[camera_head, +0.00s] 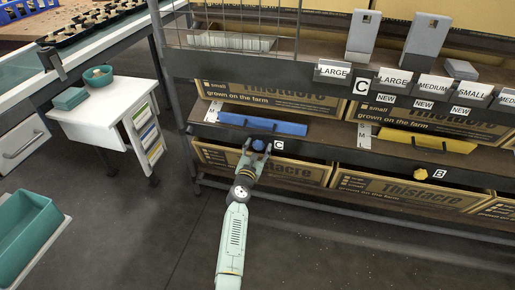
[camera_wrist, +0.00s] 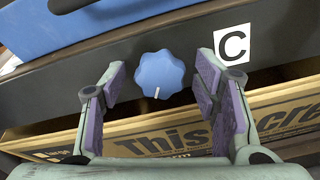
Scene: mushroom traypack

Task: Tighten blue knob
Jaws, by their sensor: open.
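My gripper is open and empty, one finger to the left and one to the right. In the head view my gripper (camera_head: 252,155) reaches to the rail, and the blue knob (camera_head: 258,145) shows at its tips. I cannot tell the exact depth between fingers and knob.
A white label C (camera_wrist: 232,46) is right of the knob. A blue panel (camera_head: 262,124) lies above the rail, and a cardboard box (camera_head: 290,171) is below. A yellow knob (camera_head: 421,174) by label B is farther right. A white side table (camera_head: 95,112) stands left.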

